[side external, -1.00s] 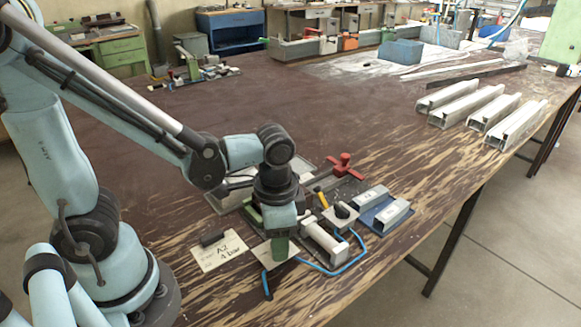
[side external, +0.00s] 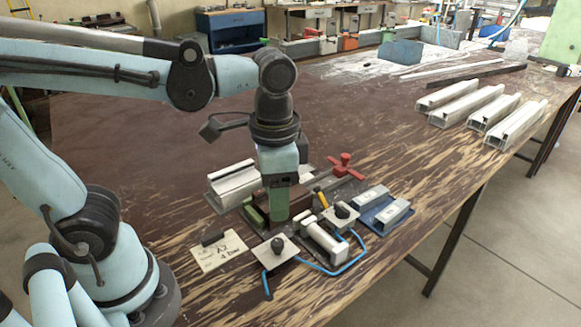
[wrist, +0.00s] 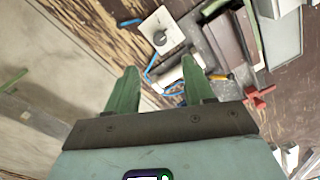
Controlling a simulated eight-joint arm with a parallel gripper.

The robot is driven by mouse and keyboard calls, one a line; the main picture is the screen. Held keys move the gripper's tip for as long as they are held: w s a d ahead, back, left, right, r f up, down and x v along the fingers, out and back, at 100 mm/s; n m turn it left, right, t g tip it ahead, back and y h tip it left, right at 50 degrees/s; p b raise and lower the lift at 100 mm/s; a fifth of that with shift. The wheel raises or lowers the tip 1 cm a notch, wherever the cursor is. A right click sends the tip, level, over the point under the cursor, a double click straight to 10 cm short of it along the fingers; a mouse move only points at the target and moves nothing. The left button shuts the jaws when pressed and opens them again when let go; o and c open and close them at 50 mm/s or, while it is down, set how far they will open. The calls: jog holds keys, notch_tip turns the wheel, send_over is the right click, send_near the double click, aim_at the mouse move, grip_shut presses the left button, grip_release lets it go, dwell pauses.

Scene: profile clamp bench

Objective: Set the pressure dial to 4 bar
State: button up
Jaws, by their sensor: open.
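I cannot tell for certain which is the pressure dial, and no scale or setting is readable. My gripper (side external: 276,218) is open and empty, pointing down above and behind the front knob. In the wrist view a knob plate (wrist: 164,26), probably the front one, lies beyond my open fingertips (wrist: 160,72).
A blue hose (side external: 310,268) loops around the cylinder. A clamped pale profile (side external: 232,184), a red handle (side external: 345,165) and a blue block with metal pieces (side external: 385,212) stand close by. Several profiles (side external: 480,110) lie at the right. The bench behind is largely clear.

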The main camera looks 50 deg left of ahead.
jog(key=shift+r, duration=0.7)
jog(key=w+a+f+n+t, duration=0.2)
jog(key=w+a+n+t, duration=0.1)
jog(key=a+n+t, duration=0.2)
jog(key=shift+a+f+t, duration=0.3)
jog(key=shift+a+t, duration=0.7)
